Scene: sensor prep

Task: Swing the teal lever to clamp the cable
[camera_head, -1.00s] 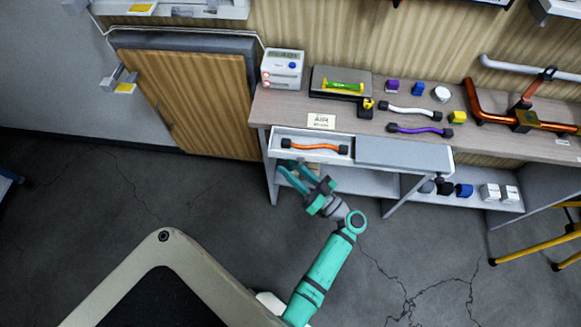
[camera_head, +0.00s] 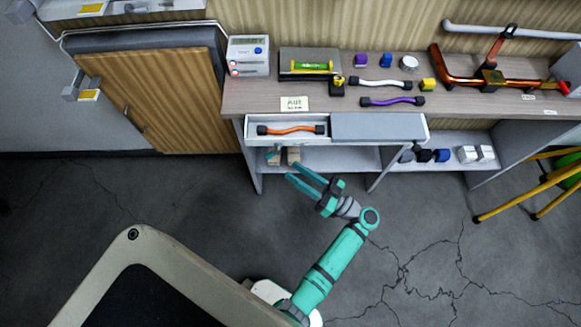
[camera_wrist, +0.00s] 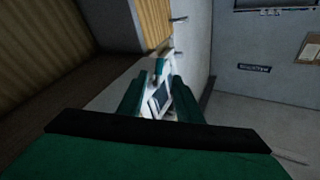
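I cannot pick out a teal lever for certain in either view. A small teal patch (camera_head: 273,156) shows beside a beige block on the lower shelf, too small to identify. An orange cable (camera_head: 290,130) with black ends lies in the open white drawer (camera_head: 250,141). A white cable (camera_head: 383,83) and a purple cable (camera_head: 392,101) lie on the bench top (camera_head: 445,103). My gripper (camera_head: 294,171) is in front of the bench, below drawer height in the picture. Its teal fingers are apart and nothing shows held; the wrist view (camera_wrist: 158,92) also shows a gap between them.
A white device (camera_head: 248,56), a green cylinder (camera_head: 311,66) on a dark plate and a copper pipe (camera_head: 458,79) stand on the bench. A yellow stand (camera_head: 520,198) is at right. The cracked floor (camera_head: 410,250) in front is clear.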

